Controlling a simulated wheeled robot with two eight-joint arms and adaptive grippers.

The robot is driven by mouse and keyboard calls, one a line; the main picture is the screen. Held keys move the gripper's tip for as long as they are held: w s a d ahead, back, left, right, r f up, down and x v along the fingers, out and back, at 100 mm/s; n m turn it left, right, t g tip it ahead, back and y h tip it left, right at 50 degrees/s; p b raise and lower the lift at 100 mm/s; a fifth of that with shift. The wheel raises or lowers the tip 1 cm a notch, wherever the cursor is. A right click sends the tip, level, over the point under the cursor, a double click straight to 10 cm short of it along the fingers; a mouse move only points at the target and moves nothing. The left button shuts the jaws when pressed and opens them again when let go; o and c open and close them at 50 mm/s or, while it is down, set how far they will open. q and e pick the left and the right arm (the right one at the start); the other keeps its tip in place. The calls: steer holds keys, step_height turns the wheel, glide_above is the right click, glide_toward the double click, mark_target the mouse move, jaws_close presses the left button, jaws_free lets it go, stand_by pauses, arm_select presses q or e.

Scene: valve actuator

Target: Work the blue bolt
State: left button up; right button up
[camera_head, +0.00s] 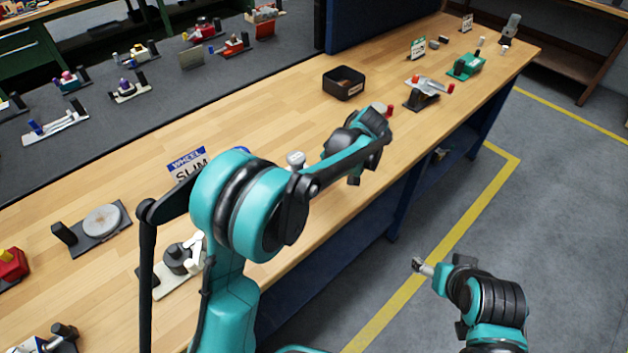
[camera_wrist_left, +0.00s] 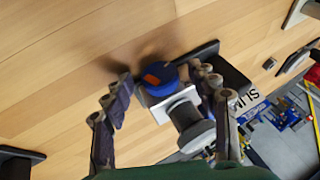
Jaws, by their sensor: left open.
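In the left wrist view a round blue bolt head (camera_wrist_left: 158,74) with an orange mark sits beside a white plate (camera_wrist_left: 177,103) and a grey round part (camera_wrist_left: 193,131). My left gripper (camera_wrist_left: 160,84) is open, with one finger on each side of the blue head; whether they touch it I cannot tell. In the head view a sliver of blue (camera_head: 240,150) shows behind my left arm, which hides most of the fixture and the gripper's fingers. A pale knob (camera_head: 296,160) shows beside the arm. My right gripper (camera_head: 422,267) hangs over the floor, away from the bench.
A "WHEEL SLIM" sign (camera_head: 187,164) stands left of my arm. A disc fixture (camera_head: 102,221) and a grey-and-white fixture (camera_head: 178,262) are nearer on the wooden bench (camera_head: 270,105). A black bin (camera_head: 343,83) and a red-handled fixture (camera_head: 421,94) stand farther back.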

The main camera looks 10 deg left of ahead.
arm_select(q)
steer(key=v, duration=1.2)
